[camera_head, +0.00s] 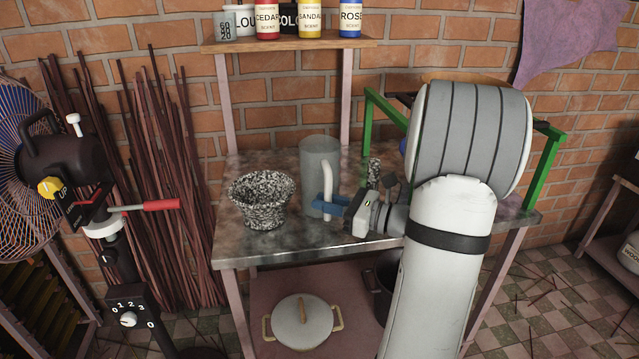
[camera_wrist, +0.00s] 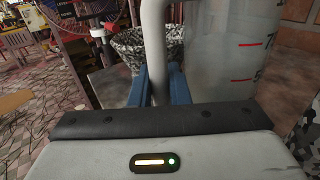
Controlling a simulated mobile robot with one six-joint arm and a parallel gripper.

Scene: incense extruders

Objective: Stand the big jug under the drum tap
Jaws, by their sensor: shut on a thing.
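The big jug (camera_head: 321,160) is a tall, clear grey cylinder with a white handle (camera_head: 327,182). It is upright at the middle of the metal table (camera_head: 300,247); I cannot tell whether its base touches the top. My gripper (camera_head: 326,205) has blue fingers and is shut on the handle from the front right. In the wrist view the handle (camera_wrist: 154,45) runs down between the fingers (camera_wrist: 157,88), and the jug wall (camera_wrist: 225,55) shows red level marks. A green frame (camera_head: 545,165) stands at the table's right. My arm covers most of it, and the drum tap cannot be made out.
A speckled black-and-white pot (camera_head: 262,203) stands close left of the jug. A shelf (camera_head: 290,43) with scent tins is above. A lidded pot (camera_head: 302,320) sits on the lower shelf.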

